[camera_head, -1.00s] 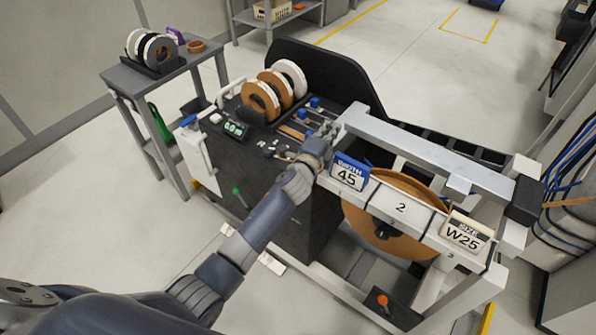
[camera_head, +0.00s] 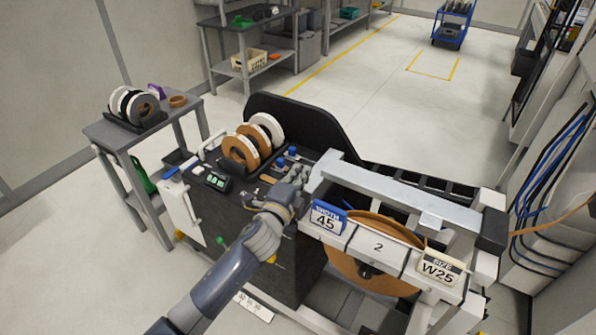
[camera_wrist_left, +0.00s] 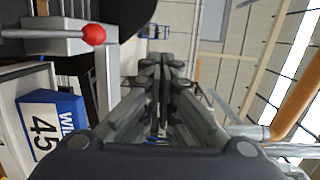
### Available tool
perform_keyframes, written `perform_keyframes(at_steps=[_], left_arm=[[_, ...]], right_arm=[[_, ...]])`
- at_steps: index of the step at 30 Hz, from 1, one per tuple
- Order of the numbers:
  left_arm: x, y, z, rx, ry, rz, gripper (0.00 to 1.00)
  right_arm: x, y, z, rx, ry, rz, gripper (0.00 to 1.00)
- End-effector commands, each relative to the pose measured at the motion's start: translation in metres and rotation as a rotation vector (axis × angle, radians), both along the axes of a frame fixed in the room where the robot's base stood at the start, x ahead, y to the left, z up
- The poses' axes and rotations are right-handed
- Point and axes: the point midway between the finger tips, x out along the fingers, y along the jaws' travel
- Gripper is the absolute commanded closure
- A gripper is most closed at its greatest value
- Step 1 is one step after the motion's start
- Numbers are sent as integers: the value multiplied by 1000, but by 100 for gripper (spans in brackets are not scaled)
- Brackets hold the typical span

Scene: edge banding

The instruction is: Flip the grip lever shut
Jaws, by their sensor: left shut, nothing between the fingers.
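A lever with a red ball knob (camera_wrist_left: 93,34) shows in the left wrist view at upper left. Its metal arm lies sideways along a grey block, beside the blue "45" sign (camera_wrist_left: 52,125). I take it for the grip lever; in the head view it is hidden or too small to tell. My left gripper (camera_head: 297,176) is over the machine top, just left of and behind the "45" sign (camera_head: 327,217). In the left wrist view the gripper's fingers (camera_wrist_left: 162,66) are together and empty, to the right of the red knob and apart from it in the picture. My right gripper is out of view.
The edge banding machine (camera_head: 270,245) carries tape rolls (camera_head: 241,153), a small display (camera_head: 215,181) and a large brown reel (camera_head: 350,275). A long grey beam (camera_head: 400,198) runs right of my left gripper. A side table (camera_head: 100,135) stands at left.

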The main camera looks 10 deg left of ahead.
Motion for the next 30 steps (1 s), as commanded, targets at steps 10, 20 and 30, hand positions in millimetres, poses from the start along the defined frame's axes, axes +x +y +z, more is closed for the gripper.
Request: perform_keyframes(at_steps=[10,20,30], left_arm=[[-19,0,20,0,1,-1,100],[-19,0,21,0,1,-1,100],[-22,8,-22,-47,82,19,100]], right_arm=[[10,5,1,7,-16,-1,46],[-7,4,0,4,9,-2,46],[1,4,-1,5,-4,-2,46]])
